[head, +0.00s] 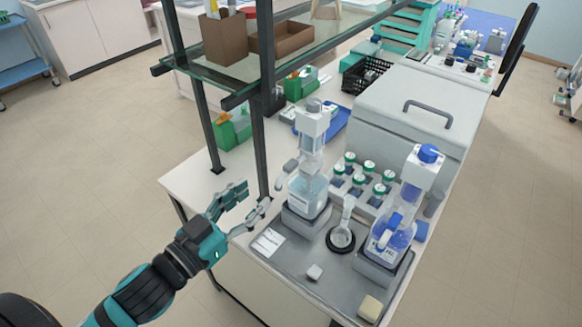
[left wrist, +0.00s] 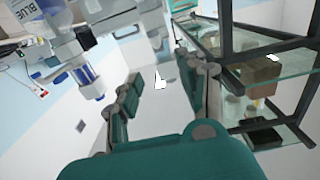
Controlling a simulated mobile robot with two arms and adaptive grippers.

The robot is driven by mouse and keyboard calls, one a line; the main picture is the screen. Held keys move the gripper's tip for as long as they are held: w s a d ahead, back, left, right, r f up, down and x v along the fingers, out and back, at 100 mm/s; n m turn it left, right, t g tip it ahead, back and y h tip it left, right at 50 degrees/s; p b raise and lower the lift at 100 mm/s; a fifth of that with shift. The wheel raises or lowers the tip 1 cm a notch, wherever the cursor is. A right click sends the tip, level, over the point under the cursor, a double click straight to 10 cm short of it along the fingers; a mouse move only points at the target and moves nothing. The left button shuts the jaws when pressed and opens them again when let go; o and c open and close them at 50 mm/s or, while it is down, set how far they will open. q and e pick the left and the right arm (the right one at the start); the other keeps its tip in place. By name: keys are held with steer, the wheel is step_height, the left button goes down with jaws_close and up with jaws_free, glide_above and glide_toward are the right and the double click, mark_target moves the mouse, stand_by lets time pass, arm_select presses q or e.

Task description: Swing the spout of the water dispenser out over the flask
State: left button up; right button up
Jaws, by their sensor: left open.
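The clear water dispenser (head: 307,190) stands on a grey block on the tray, a white pump head on top. Its spout (head: 287,168) points left, away from the flask. The small clear flask (head: 345,212) stands upright in a black ring to the right of the bottle. My left gripper (head: 254,198) is open and empty, left of the bottle and a little below the spout in the picture, apart from both. In the left wrist view its fingers (left wrist: 170,76) are spread, with a white tip between them in the picture; I cannot tell its depth. My right gripper is not in view.
A second dispenser with blue liquid (head: 390,236) stands right of the flask. Green-capped bottles (head: 366,167) sit in a rack behind. A shelf post (head: 260,150) rises close behind my left gripper. A sponge (head: 370,308) lies on the tray (head: 330,291).

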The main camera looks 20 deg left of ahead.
mark_target(285, 169)
arm_select(q)
steer(key=b+x, duration=0.4)
steer(key=x, duration=0.2)
steer(key=shift+w+d+f, duration=0.1)
steer(key=shift+w, duration=0.15)
steer(key=p+x, duration=0.1)
steer(key=x, duration=0.1)
steer(key=p+x, duration=0.1)
steer(key=x, duration=0.2)
steer(key=shift+r, duration=0.2)
steer(key=shift+w+d, duration=0.15)
steer(key=shift+w, duration=0.2)
steer(key=shift+f, duration=0.1)
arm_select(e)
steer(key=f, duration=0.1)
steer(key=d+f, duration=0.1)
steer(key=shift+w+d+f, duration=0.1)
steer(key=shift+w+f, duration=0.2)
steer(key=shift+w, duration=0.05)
arm_select(q)
jaws_close()
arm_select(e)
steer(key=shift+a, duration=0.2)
